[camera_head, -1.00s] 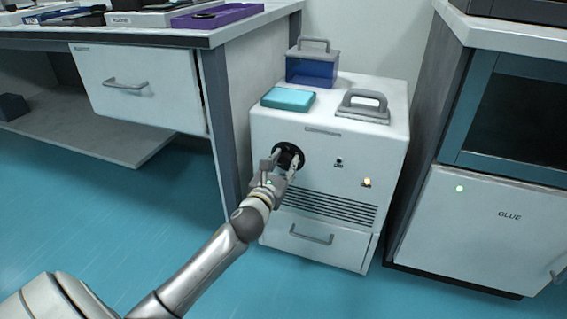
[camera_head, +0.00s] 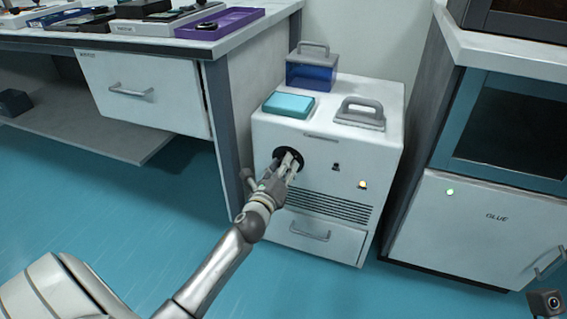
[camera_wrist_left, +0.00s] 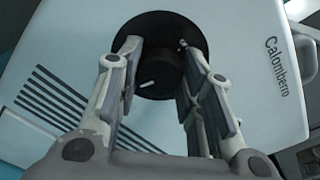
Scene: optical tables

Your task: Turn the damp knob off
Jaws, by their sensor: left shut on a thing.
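The damp knob (camera_wrist_left: 160,68) is a dark round knob with a short white mark, set on a black disc on the front of a white cabinet (camera_head: 335,150). The disc (camera_head: 280,152) also shows in the head view, partly hidden by my fingers. My left gripper (camera_head: 291,161) is at the knob, turned about its own axis. In the left wrist view the two fingers (camera_wrist_left: 155,78) lie on either side of the knob, shut on it. My right gripper is not in view.
A small switch (camera_head: 336,167) and an amber light (camera_head: 362,184) are right of the knob. A teal box (camera_head: 289,104), blue container (camera_head: 311,74) and grey-handled item (camera_head: 360,113) stand on top. A table (camera_head: 140,43) is left; a GLUE cabinet (camera_head: 490,225) is right.

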